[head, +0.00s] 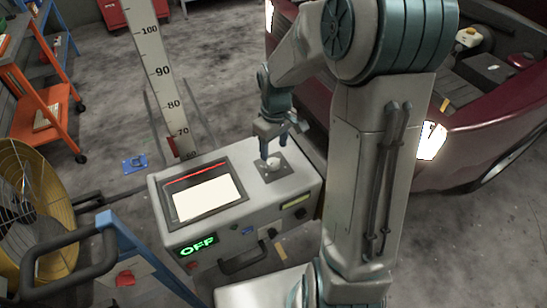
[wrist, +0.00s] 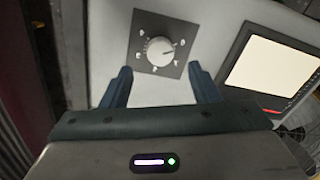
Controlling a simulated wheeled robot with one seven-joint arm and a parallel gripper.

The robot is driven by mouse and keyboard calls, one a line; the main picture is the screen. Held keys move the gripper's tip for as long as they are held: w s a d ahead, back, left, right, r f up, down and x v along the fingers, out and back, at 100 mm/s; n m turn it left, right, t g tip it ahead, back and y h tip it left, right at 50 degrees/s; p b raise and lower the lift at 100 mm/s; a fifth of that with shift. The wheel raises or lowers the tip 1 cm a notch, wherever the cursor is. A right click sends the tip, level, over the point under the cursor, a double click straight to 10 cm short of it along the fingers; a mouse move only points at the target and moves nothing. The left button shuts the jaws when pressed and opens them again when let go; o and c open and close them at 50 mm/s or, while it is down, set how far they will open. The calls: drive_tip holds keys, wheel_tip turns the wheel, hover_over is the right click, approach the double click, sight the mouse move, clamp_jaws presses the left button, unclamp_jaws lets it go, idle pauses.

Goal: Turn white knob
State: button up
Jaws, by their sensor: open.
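The white knob (wrist: 160,51) sits on a dark square plate (wrist: 143,68) with small markings around it, on top of a light grey console. It also shows in the head view (head: 273,163), right of the console's screen. My gripper (wrist: 163,82) is open, its two blue fingers apart on the left and right of the knob's plate in the wrist view. In the head view my gripper (head: 273,147) is at the knob, pointing down. Whether a finger touches the knob I cannot tell; nothing is held.
The console (head: 237,225) has a lit screen (head: 205,197) and a green "OFF" display (head: 198,246). A tall numbered scale (head: 157,75) stands behind it. A dark red car (head: 475,145) with its bonnet open is at right. A yellow fan (head: 22,215) and orange cart (head: 45,110) are at left.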

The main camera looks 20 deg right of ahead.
sight(273, 161)
wheel_tip(273, 161, down, 5)
drive_tip(key=shift+a+f, duration=0.15)
drive_tip(key=shift+f, duration=0.05)
drive_tip(key=c, duration=1)
